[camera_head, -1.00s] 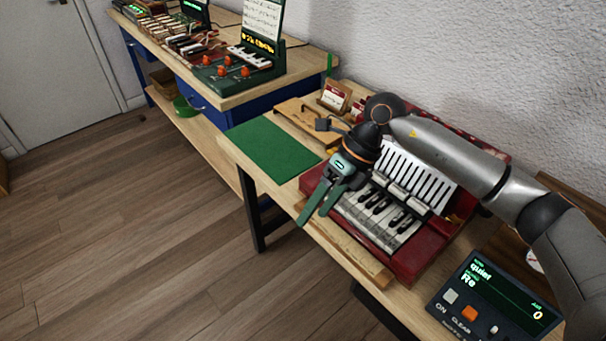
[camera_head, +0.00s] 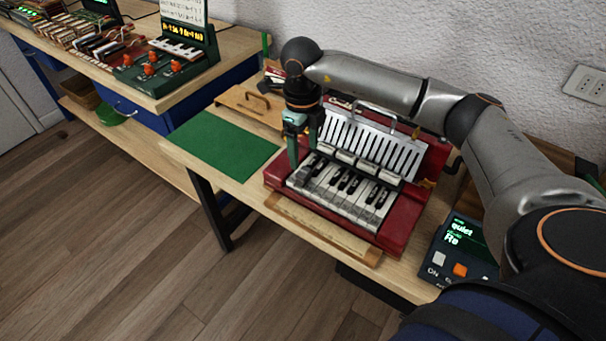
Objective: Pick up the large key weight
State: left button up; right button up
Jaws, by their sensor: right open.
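A red piano action model (camera_head: 410,215) with white and black keys (camera_head: 345,192) sits on the near wooden table. Several small grey blocks (camera_head: 367,166) stand in a row along the back of the keys, in front of a slotted white panel (camera_head: 375,140). They look like weights, but I cannot tell which one is the large key weight. My right gripper (camera_head: 303,150) points down, open, with green fingers at the left end of the keys and the block row. Nothing clearly shows between its fingers. My left gripper is not in view.
A green mat (camera_head: 220,145) lies bare left of the piano model. A wooden tray with a handle (camera_head: 255,103) is behind it. A display box (camera_head: 458,250) stands at the right. A wooden strip (camera_head: 325,228) runs along the model's front.

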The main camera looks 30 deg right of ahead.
aim_at(304, 171)
notch_tip(304, 171, down, 6)
jog(key=shift+s+a+r+p, duration=0.1)
jog(key=shift+a+r+p, duration=0.05)
jog(key=shift+p, duration=0.2)
jog(key=shift+c, duration=0.2)
grip_shut()
dwell(0.3)
jog(key=shift+r, duration=0.1)
